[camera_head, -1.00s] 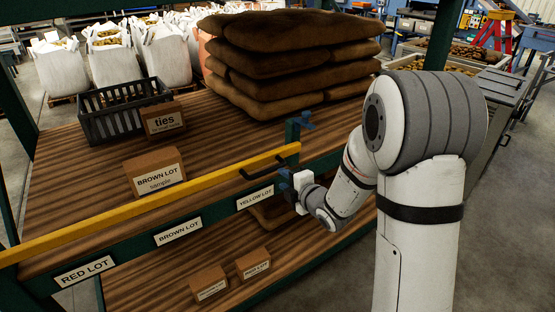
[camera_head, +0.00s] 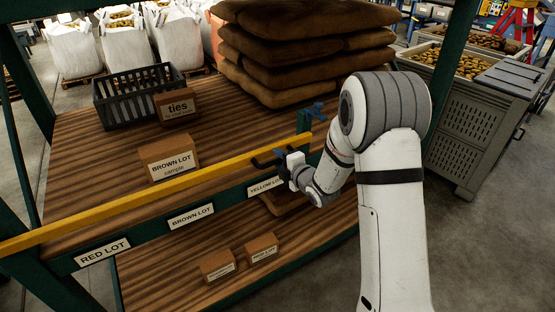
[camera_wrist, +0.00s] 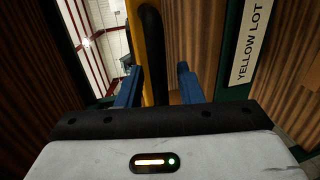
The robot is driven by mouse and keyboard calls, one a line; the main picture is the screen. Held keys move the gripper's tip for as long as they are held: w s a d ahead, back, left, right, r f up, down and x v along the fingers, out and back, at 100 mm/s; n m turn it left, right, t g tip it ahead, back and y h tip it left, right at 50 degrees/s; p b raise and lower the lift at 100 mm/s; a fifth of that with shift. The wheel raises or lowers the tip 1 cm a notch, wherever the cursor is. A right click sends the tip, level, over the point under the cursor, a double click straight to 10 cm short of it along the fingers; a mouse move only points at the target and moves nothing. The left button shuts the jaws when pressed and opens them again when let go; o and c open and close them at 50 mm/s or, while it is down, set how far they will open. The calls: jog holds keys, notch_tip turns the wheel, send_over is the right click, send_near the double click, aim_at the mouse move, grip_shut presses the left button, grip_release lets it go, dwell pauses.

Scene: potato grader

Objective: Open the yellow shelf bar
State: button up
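The yellow shelf bar (camera_head: 150,191) runs across the front of the shelf, above the lot labels. Its right end lies by a green post with a blue fitting (camera_head: 312,112). A black handle (camera_head: 267,163) sits on the bar near that end. My gripper (camera_head: 281,158) is at the handle, in front of the bar. In the wrist view, my gripper's blue fingers (camera_wrist: 158,84) stand apart. The black handle (camera_wrist: 152,50) and yellow bar (camera_wrist: 133,28) show between them, with a gap to the right finger. Whether a finger touches the handle cannot be told.
Stacked brown sacks (camera_head: 305,50), a dark crate (camera_head: 138,98), a ties box (camera_head: 177,106) and a brown lot box (camera_head: 168,158) stand on the upper shelf. Two small boxes (camera_head: 262,248) sit below. A grey bin (camera_head: 470,130) stands right. Floor is clear at lower right.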

grip_shut()
dwell(0.3)
